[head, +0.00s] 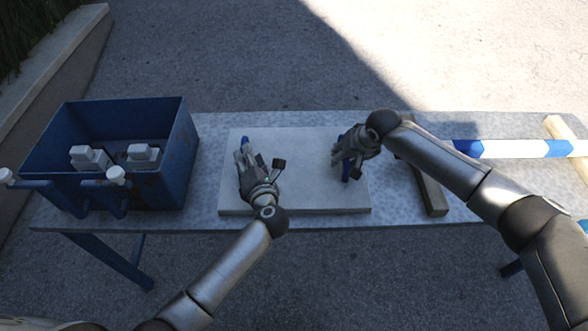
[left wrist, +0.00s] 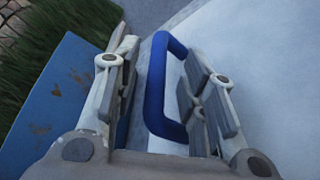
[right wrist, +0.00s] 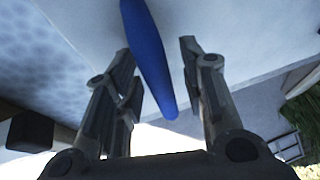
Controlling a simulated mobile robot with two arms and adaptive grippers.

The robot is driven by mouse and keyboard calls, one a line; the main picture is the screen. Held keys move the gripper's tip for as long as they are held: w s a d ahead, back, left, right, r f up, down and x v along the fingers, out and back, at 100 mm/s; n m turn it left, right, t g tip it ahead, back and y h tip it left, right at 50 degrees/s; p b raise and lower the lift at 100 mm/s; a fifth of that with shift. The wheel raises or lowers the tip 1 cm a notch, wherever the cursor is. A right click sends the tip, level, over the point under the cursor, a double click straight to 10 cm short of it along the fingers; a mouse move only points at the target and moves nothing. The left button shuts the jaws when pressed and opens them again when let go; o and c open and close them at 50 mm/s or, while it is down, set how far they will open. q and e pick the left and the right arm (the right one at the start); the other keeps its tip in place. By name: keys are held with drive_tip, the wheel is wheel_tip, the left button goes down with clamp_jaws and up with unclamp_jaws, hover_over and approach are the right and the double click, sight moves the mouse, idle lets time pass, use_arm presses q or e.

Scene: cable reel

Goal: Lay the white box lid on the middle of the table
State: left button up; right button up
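The white box lid (head: 295,165) lies flat on the grey table (head: 205,190), around its middle, with a blue handle at each end. My left gripper (head: 250,162) is over the left end of the lid. In the left wrist view, its fingers stand open on either side of the left blue handle (left wrist: 156,88), with gaps. My right gripper (head: 343,156) is at the right end. In the right wrist view, its fingers are open with the right blue handle (right wrist: 148,60) between them. Both hands partly hide the handles in the head view.
A blue metal crate (head: 188,150) with white fittings inside stands close to the lid's left. A wooden block (head: 432,193) lies right of the lid, below my right arm. A blue-and-white striped pole (head: 520,148) and a wooden beam (head: 566,138) are farther right.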

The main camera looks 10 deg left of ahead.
use_arm(q)
drive_tip(key=v, duration=0.6)
drive_tip(key=shift+s+r, duration=0.1)
drive_tip(key=shift+s, duration=0.05)
use_arm(e)
drive_tip(key=shift+s+r, duration=0.1)
drive_tip(key=shift+r, duration=0.1)
drive_tip(key=v, duration=1.1)
drive_tip(key=shift+d+r, duration=0.2)
drive_tip(key=shift+r, duration=0.1)
drive_tip(key=shift+s, duration=0.1)
